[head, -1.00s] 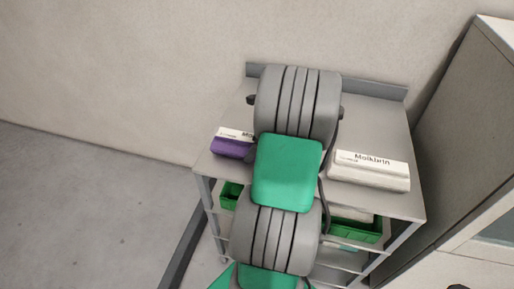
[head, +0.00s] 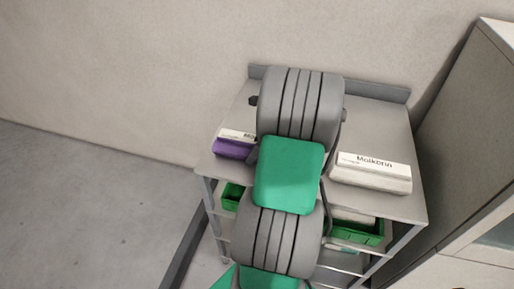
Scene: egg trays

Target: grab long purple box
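A purple box with a white label strip (head: 232,147) lies on the left part of the grey shelf unit's top (head: 388,127). Its right end is hidden behind my green and grey arm. My arm stands in front of the middle of the shelf top and hides much of it. Small dark parts show at both sides of the arm's upper end, but I cannot make out my gripper's fingers or whether they hold anything.
A white box with dark lettering (head: 371,173) lies on the right of the shelf top. Green bins (head: 357,232) sit on the shelf below. A tall grey cabinet (head: 455,140) stands close at the right. A wall is behind, and open floor lies at the left.

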